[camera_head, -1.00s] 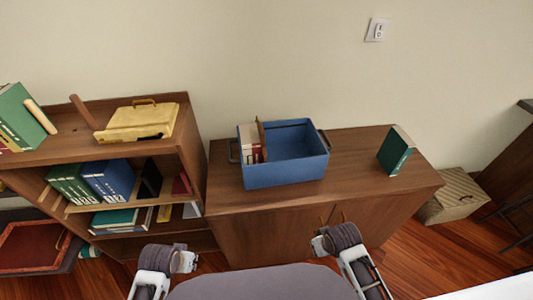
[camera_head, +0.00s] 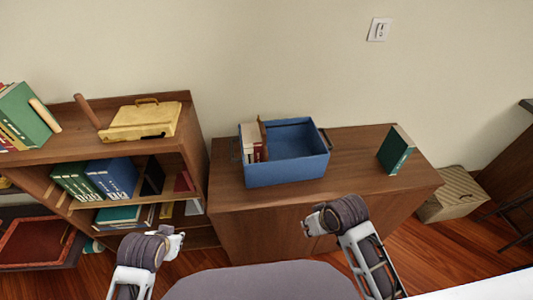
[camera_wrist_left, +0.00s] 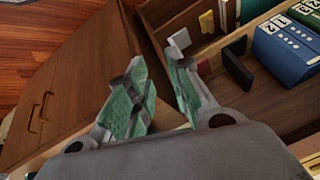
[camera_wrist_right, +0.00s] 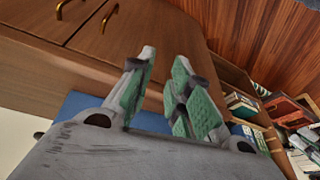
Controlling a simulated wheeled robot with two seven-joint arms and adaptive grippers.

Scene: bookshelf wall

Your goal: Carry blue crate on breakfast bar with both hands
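The blue crate (camera_head: 287,172) stands on top of a low wooden cabinet (camera_head: 370,191) in the head view, with a few books (camera_head: 250,146) at its left end. It has dark handles at its left and right ends. My left gripper (camera_head: 176,243) is at the lower left, in front of the shelf and away from the crate. My right gripper (camera_head: 309,221) is before the cabinet, below and in front of the crate. Both wrist views show a gap between the green finger pads, so both are open and empty. Part of the blue crate (camera_wrist_right: 77,105) shows behind the right fingers.
A green book (camera_head: 395,152) stands on the cabinet to the right of the crate. A bookshelf (camera_head: 187,133) with books and a yellow case (camera_head: 141,122) adjoins on the left. A striped box (camera_head: 453,195) sits on the floor at right, near a dark-topped counter (camera_head: 525,105).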

